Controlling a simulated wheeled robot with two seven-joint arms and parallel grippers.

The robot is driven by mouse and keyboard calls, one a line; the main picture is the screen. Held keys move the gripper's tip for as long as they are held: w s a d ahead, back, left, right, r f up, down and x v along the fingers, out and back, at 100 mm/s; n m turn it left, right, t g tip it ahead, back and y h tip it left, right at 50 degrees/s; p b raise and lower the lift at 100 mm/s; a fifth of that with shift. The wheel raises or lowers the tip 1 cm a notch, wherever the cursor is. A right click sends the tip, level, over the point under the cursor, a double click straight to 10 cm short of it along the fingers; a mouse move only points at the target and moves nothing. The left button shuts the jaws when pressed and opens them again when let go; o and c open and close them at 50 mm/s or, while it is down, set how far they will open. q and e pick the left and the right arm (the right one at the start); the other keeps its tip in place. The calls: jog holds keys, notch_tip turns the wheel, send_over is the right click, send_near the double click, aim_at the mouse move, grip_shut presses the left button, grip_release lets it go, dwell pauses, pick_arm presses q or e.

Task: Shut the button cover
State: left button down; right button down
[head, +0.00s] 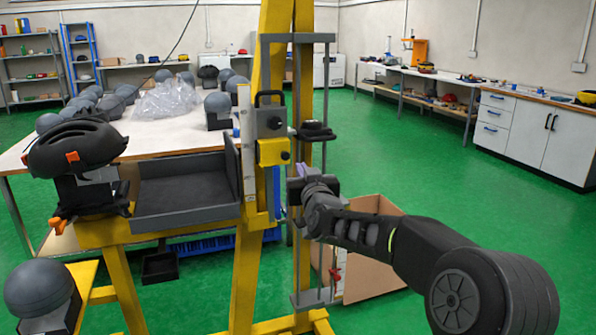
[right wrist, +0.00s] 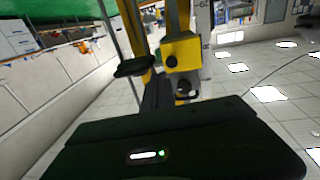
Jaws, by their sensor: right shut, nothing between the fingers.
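A yellow box (head: 272,152) with a dark round knob on its face is fixed to the yellow tower. It also shows in the right wrist view (right wrist: 183,52), which is upside down. A grey unit (head: 269,120) with a black handle and a dark knob sits directly above it. I cannot make out a separate button cover, or whether one is open or shut. My right gripper (head: 298,186) is shut and empty, to the right of and a little below the yellow box, apart from it. My left gripper is not in view.
A black disc-shaped carriage (head: 315,130) sits on the vertical guide rails beside the box. A dark tray (head: 185,217) and a black helmet (head: 75,146) on a stand are at the left. A cardboard box (head: 375,270) stands behind my right arm. Green floor is clear at the right.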

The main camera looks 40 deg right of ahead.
jog(key=d+v, duration=0.1)
jog(key=v, duration=0.6)
jog(key=shift+s+b, duration=0.35)
jog(key=shift+d, duration=0.15)
jog(key=a+f+g+y, duration=0.25)
jog(key=a+f, duration=0.35)
jog(key=f, duration=0.7)
jog(key=s+a+f+g+y, duration=0.1)
jog(key=a+f+g+y, duration=0.15)
jog(key=a+f, duration=0.65)
jog(key=a+f+g+y, duration=0.2)
jog(key=a+f+y, duration=0.1)
jog(key=f, duration=1.3)
jog(key=s+a+f+n+g+y, duration=0.2)
jog(key=s+a+f+g, duration=0.2)
jog(key=s+a+f, duration=0.8)
jog(key=s+a+f+n+g+y, duration=0.1)
jog(key=s+a+f+g+y, duration=0.3)
jog(key=s+a+f, duration=0.75)
notch_tip(320, 180, up, 20)
jog(key=s+a+h+p, duration=0.1)
jog(key=s+a+p, duration=0.1)
jog(key=p, duration=1.5)
jog(key=shift+s+n+g+p, duration=0.3)
jog(key=shift+s+p, duration=0.05)
